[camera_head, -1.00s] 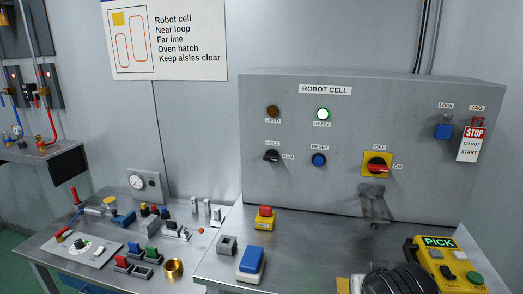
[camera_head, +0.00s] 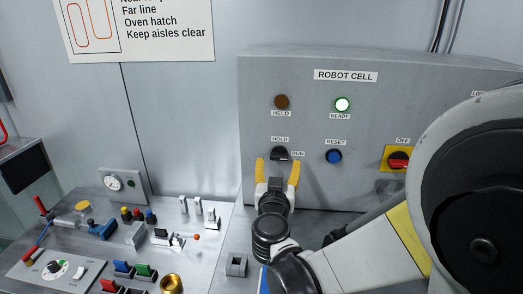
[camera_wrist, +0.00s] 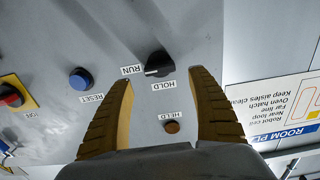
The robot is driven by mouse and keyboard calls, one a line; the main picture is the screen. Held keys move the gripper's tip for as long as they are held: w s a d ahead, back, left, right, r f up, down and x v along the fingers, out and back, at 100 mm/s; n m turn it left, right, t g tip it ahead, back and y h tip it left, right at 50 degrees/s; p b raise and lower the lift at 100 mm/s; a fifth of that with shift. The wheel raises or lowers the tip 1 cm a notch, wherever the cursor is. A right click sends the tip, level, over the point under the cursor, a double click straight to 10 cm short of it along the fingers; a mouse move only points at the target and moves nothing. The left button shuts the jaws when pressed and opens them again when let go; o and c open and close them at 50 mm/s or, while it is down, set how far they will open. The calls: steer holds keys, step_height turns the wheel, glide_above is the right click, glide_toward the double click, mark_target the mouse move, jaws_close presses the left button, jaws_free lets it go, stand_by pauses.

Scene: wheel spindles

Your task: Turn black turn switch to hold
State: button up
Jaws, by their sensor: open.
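The black turn switch (camera_head: 279,154) sits on the grey ROBOT CELL panel, with HOLD printed above it and RUN to its right. In the wrist view the switch (camera_wrist: 160,64) shows a white mark pointing toward RUN. My gripper (camera_head: 277,171) is open in front of and slightly below the switch in the head view. In the wrist view the gripper's yellow fingers (camera_wrist: 162,80) are spread, with the switch just beyond and between their tips. I see no contact; the exact distance is unclear.
The green READY lamp (camera_head: 342,104) is lit and the HELD lamp (camera_head: 281,101) is dark. The blue RESET button (camera_head: 333,156) is right of the switch. A cluttered bench (camera_head: 215,238) lies below.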

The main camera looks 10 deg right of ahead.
mark_target(279, 157)
steer(key=b+x, duration=0.1)
steer(key=x, duration=0.4)
steer(key=shift+w+d, duration=0.1)
steer(key=shift+w, duration=0.1)
steer(key=c, duration=1.2)
